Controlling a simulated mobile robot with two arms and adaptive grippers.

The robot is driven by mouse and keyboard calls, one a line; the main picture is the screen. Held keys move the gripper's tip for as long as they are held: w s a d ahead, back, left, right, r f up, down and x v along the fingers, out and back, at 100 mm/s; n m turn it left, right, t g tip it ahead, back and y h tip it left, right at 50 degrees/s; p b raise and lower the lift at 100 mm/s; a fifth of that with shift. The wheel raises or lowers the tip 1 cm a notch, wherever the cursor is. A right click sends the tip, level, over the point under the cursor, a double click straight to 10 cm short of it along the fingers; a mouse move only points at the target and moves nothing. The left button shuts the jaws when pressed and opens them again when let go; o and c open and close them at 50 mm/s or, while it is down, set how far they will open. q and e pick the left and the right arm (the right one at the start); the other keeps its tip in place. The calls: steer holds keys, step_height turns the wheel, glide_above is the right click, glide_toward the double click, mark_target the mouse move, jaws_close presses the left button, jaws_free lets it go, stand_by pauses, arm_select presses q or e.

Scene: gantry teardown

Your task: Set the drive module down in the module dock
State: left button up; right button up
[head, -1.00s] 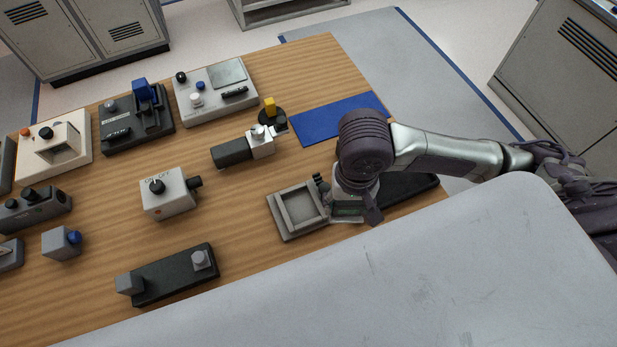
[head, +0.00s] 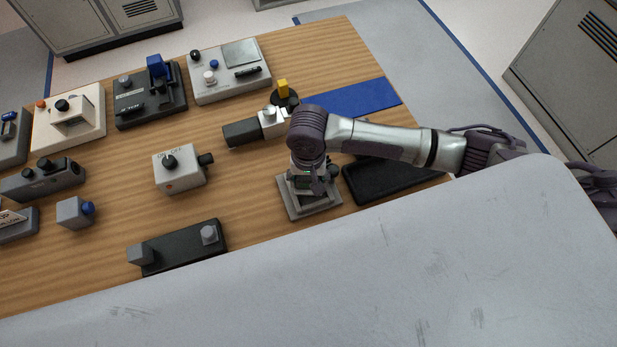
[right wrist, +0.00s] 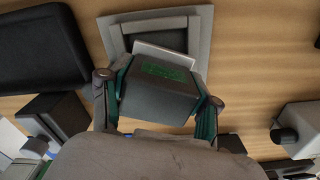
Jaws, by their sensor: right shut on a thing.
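The drive module (right wrist: 158,88) is a dark grey block with a lighter plate and green marking. My right gripper (right wrist: 160,90) is shut on it, one finger on each side. In the head view my right gripper (head: 312,184) points down over the module dock (head: 318,212), a grey square frame on the table. In the right wrist view the dock's rim (right wrist: 206,32) shows behind the module, which covers its near part. I cannot tell whether the module touches the dock floor. My left gripper is not in view.
A black tray (head: 385,182) lies right of the dock. A grey-and-black device (head: 245,132) and a blue mat (head: 360,99) lie behind. A switch box (head: 180,170) and a black base (head: 185,250) stand to the left. Bare wood lies between them.

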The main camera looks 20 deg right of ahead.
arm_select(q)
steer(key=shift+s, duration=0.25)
arm_select(e)
steer(key=shift+f, duration=0.25)
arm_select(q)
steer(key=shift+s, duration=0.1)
arm_select(e)
steer(key=shift+f, duration=0.1)
steer(key=o, duration=1.4)
steer(key=shift+o, duration=0.2)
step_height(320, 180, up, 12)
steer(key=shift+r+b, duration=0.15)
steer(key=shift+b, duration=0.15)
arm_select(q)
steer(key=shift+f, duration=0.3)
